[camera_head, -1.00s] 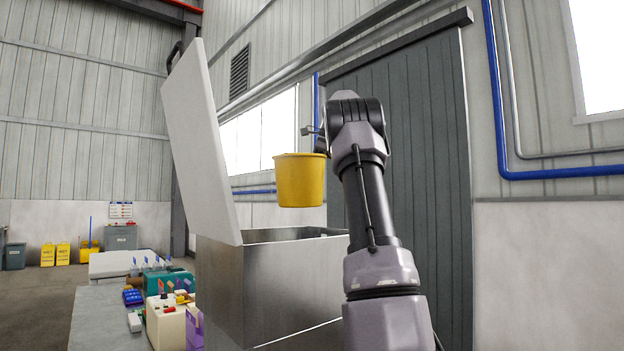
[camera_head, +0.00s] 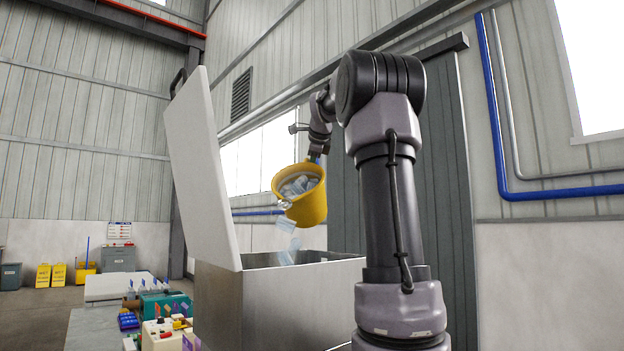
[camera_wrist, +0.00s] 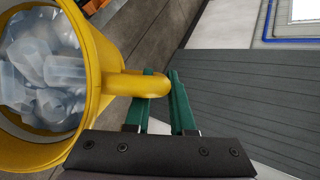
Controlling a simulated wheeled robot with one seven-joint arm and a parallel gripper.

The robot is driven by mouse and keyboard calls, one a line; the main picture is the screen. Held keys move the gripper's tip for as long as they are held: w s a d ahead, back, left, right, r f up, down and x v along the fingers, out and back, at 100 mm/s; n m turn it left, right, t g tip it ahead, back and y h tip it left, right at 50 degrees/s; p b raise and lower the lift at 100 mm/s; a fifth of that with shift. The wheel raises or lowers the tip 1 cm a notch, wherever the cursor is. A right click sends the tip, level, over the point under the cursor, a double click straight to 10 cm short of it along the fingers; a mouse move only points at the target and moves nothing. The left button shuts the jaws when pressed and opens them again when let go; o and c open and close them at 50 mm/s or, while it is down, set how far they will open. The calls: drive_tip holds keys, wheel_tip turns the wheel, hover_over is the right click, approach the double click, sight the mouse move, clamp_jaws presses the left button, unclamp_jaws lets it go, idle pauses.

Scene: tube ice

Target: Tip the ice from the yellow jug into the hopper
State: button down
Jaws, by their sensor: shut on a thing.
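The yellow jug (camera_head: 309,208) is tilted with its mouth toward the left, above the open metal hopper (camera_head: 225,300). Ice tubes (camera_head: 297,186) fill much of the jug, and a few pieces (camera_head: 288,250) are falling from its lip toward the hopper opening. The hopper's pale lid (camera_head: 200,165) stands raised on the left. My gripper is shut on the jug's handle; its green fingers (camera_wrist: 172,100) show in the wrist view. The jug (camera_wrist: 100,75) also shows there with clear ice inside. The inside of the hopper is mostly hidden.
A low bench with several boxes and tools, including a teal case (camera_head: 165,306), is left of the hopper. Yellow floor signs (camera_head: 50,275) and a grey bin (camera_head: 11,276) stand far left. A dark sliding door (camera_head: 440,150) is behind my arm.

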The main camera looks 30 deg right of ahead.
sight(302, 164)
drive_tip(key=shift+s+a+r+t+h, duration=0.4)
drive_tip(key=shift+s+a+r+t, duration=0.2)
drive_tip(key=shift+t, duration=0.1)
drive_tip(key=s+a+t+h, duration=0.1)
drive_tip(key=s+a+n+t+h, duration=0.1)
drive_tip(key=s+a, duration=0.1)
drive_tip(key=shift+s+t, duration=0.3)
drive_tip(key=shift+t, duration=0.1)
drive_tip(key=shift+s+a+f+n+t+h, duration=0.25)
drive_tip(key=shift+s+a+t, duration=0.15)
drive_tip(key=shift+s+a, duration=0.1)
drive_tip(key=shift+s+a+f+n+t+h, duration=0.15)
drive_tip(key=shift+s+a+n+t, duration=0.1)
drive_tip(key=shift+s+a+t, duration=0.2)
drive_tip(key=s+a+n+t+h, duration=0.1)
drive_tip(key=s+a+n+t, duration=0.1)
drive_tip(key=s+a+t, duration=0.2)
drive_tip(key=shift+s+a+r, duration=0.2)
drive_tip(key=shift+s+a, duration=0.65)
